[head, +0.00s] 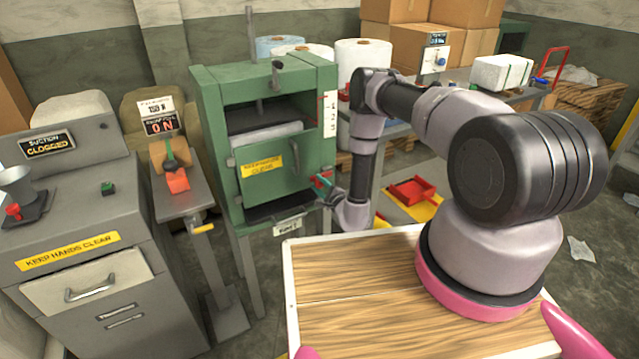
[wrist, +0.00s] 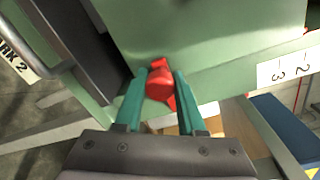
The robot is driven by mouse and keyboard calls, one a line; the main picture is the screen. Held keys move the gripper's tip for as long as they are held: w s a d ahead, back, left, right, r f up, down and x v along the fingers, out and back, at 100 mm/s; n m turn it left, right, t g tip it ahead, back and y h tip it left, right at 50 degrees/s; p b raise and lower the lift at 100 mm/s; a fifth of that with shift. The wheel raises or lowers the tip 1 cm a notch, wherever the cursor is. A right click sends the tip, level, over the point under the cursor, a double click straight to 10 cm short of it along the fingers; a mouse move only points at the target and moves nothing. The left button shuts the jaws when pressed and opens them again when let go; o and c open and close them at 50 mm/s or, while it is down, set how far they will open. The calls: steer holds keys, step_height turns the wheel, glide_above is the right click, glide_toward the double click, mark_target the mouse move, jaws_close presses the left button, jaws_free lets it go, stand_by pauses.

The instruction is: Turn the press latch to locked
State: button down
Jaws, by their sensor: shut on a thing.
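The green press (head: 212,110) stands left of centre in the head view. Its front door (head: 268,178) has a yellow label and hangs below a dark opening. The red press latch (wrist: 160,86) is on the press's green side, in the middle of the wrist view. My gripper (wrist: 160,80) has its teal fingers on either side of the latch and is shut on it. In the head view my gripper (head: 324,182) is at the press's right side, and the latch is mostly hidden there. I cannot tell from its angle whether the latch is locked.
A grey cabinet (head: 75,225) and a narrow stand with an orange block (head: 177,181) are left of the press. A red tray (head: 411,192) lies to the right. White rolls (head: 362,62) and cardboard boxes (head: 465,14) are behind. My wooden deck is in front.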

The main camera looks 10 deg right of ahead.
steer(key=shift+s+f, duration=0.1)
steer(key=shift+f, duration=0.1)
stand_by(0.4)
steer(key=c, duration=0.5)
jaws_free()
steer(key=v, duration=1)
steer(key=shift+s, duration=0.35)
steer(key=shift+s+d, duration=0.1)
steer(key=shift+d, duration=0.05)
